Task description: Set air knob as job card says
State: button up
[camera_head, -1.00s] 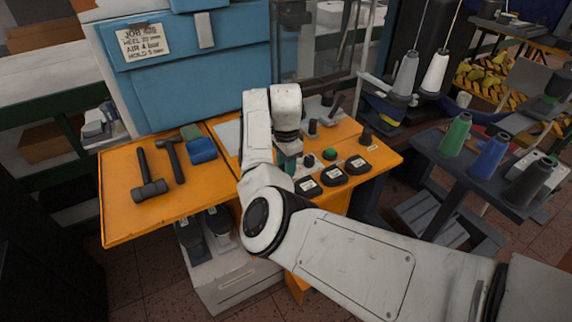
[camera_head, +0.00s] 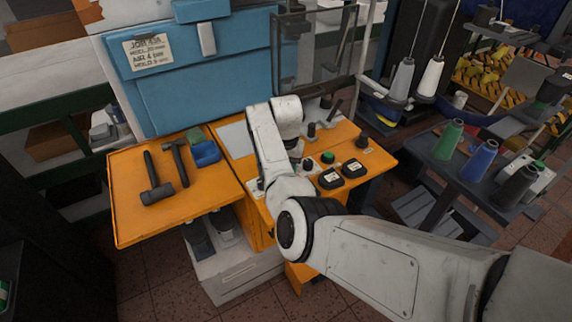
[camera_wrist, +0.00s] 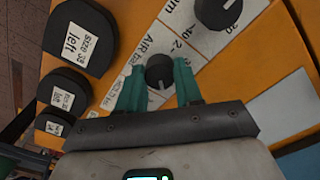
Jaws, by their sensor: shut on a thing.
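The black air knob (camera_wrist: 159,68) sits in the wrist view on a pale dial plate (camera_wrist: 136,60) lettered "AIR" with bar markings. My gripper (camera_wrist: 160,76) has its teal fingers shut on the knob, one on each side. A short pale mark shows at the knob's near edge; the value it points to cannot be read.
Another black knob (camera_wrist: 217,12) with a numbered scale is close by on the orange bench (camera_head: 127,224). Black size-labelled pads (camera_wrist: 83,38) line the panel's left side in the wrist view. A hammer (camera_head: 156,178) and a green button (camera_head: 327,157) are also on the bench.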

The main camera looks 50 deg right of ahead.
jog(key=n+p, duration=0.1)
jog(key=n, duration=0.3)
jog(key=shift+r+n+p, duration=0.15)
jog(key=shift+n+p, duration=0.15)
jog(key=shift+p, duration=0.1)
jog(key=shift+n+p, duration=0.55)
jog(key=shift+n, duration=1.35)
jog(key=shift+w, duration=0.1)
jog(key=o, duration=1)
jog(key=shift+o, duration=0.2)
notch_tip(320, 180, up, 11)
jog(key=shift+f+b, duration=0.2)
jog(key=shift+b, duration=0.25)
